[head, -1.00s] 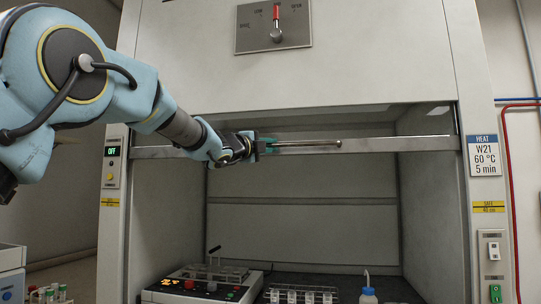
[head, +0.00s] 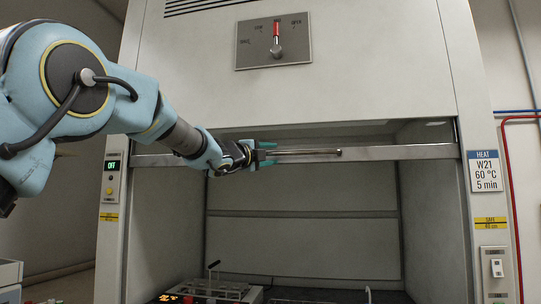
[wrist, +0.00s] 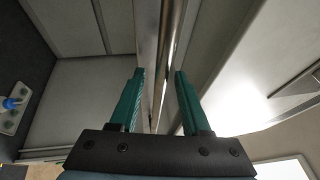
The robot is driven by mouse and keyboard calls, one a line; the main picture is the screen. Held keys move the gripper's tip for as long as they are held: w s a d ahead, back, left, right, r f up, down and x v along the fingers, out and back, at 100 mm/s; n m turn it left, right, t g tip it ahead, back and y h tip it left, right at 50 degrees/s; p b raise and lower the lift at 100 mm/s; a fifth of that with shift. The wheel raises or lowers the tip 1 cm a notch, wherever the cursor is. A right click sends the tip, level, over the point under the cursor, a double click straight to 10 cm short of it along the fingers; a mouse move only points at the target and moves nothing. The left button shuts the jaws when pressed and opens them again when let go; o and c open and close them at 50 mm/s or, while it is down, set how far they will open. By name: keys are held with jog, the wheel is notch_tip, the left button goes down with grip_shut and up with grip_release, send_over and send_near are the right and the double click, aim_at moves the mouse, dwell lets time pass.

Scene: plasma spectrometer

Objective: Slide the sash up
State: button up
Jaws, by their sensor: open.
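The sash of the fume hood shows its metal bottom rail (head: 410,152) across the opening, high up near the top. A round metal handle bar (head: 315,152) runs along the rail's front. My gripper (head: 268,155) is at the left end of this bar, with its green fingers spread above and below it. In the wrist view the bar (wrist: 170,55) passes between the two fingers of my gripper (wrist: 159,73), with a gap to each. The gripper is open and not clamped on the bar.
The hood's side posts stand left and right; a yellow SAFE label (head: 490,223) and a W21 label (head: 485,171) are on the right one. A lever panel (head: 273,41) is above. Below is a device with a rack (head: 210,290); the space under the rail is clear.

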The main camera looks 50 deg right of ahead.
jog(key=b+v, duration=0.4)
jog(key=v, duration=0.7)
jog(key=shift+b, duration=0.35)
jog(key=shift+d+f, duration=0.1)
